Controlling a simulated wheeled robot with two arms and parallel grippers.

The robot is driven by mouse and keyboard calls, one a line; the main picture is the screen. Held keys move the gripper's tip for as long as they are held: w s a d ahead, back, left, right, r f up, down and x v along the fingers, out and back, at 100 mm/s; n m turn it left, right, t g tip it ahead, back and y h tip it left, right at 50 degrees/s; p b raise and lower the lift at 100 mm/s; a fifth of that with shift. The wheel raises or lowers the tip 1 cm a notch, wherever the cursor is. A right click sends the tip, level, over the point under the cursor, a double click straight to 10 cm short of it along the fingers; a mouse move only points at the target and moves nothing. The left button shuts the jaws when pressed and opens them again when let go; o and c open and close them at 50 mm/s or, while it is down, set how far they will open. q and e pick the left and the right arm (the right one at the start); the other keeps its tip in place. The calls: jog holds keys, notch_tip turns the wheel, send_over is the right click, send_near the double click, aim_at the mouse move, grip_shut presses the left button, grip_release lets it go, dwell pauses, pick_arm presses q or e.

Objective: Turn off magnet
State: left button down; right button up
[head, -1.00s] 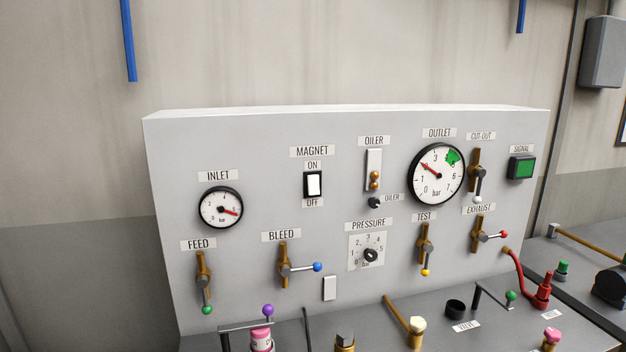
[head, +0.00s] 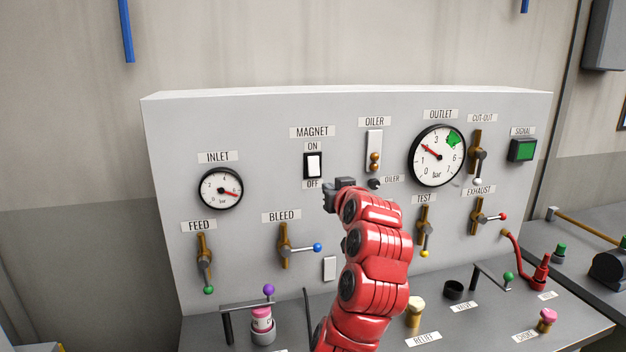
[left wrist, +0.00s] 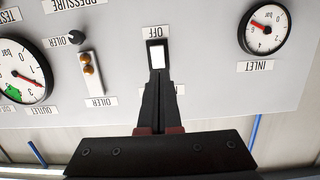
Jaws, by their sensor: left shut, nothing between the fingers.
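The magnet switch (head: 313,166) is a white rocker in a black frame on the grey panel, between the ON label (head: 312,146) above and the OFF label (head: 312,184) below. Which way it is tipped I cannot tell. My left gripper (head: 330,193) is shut and empty, just below and right of the switch in the head view. In the upside-down left wrist view, the shut fingertips (left wrist: 158,74) overlap the ON end of the switch (left wrist: 156,56) and hide the ON label; contact is unclear. My right gripper is not in view.
The oiler sight glass (head: 374,152) and oiler knob (head: 374,184) are right of the switch. The inlet gauge (head: 221,188) is to its left. The bleed valve (head: 285,247) is below. My red arm covers the pressure dial.

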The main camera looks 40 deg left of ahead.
pick_arm(q)
jog(key=shift+s+a, duration=0.1)
jog(key=shift+s, duration=0.1)
jog(key=shift+w+a, duration=0.1)
jog(key=p, duration=0.6)
send_near(310, 176)
jog(key=x, duration=0.5)
jog(key=shift+w+r, duration=0.1)
jog(key=shift+p+x, duration=0.6)
jog(key=shift+x, duration=0.3)
jog(key=shift+f, duration=0.25)
